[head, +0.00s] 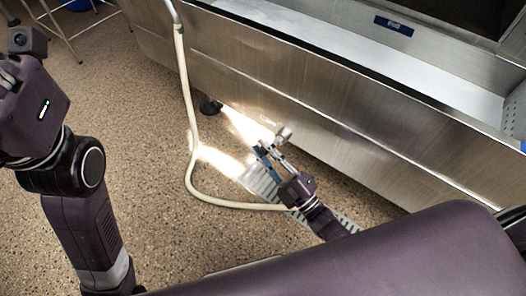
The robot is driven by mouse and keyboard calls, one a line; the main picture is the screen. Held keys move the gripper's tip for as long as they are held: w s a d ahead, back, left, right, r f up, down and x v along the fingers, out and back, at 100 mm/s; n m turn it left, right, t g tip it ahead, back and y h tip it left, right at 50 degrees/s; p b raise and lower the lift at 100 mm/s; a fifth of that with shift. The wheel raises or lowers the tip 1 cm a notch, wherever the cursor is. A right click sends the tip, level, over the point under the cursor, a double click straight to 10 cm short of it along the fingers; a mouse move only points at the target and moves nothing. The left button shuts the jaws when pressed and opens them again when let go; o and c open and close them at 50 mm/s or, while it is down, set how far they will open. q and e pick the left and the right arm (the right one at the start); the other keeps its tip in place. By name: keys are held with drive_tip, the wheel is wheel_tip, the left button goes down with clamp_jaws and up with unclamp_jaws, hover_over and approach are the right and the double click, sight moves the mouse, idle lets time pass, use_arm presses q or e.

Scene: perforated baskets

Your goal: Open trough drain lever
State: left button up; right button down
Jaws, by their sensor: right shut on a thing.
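The stainless steel trough (330,125) runs diagonally across the upper right. A metal drain fitting (284,133) shows below its lower edge, near the middle of the head view. A narrow blue part (264,158), which looks like the drain lever, lies beside the fitting. My right gripper (273,149) reaches up to it from below, its fingers closed at the lever. The fingers hide part of it, and the exact contact is too small to make out. My left arm is raised at the left edge; its fingers do not show.
A beige hose (187,110) hangs from the top and loops on the floor close to my right gripper. A slotted floor drain grate (262,188) lies beneath that gripper. A dark trough foot (210,105) stands nearby. The speckled floor at left is mostly clear.

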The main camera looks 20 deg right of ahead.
drive_tip(key=shift+f, duration=0.15)
idle(0.3)
drive_tip(key=c, duration=2)
unclamp_jaws()
drive_tip(key=shift+o, duration=0.2)
drive_tip(key=shift+s, duration=0.15)
drive_tip(key=v, duration=1.2)
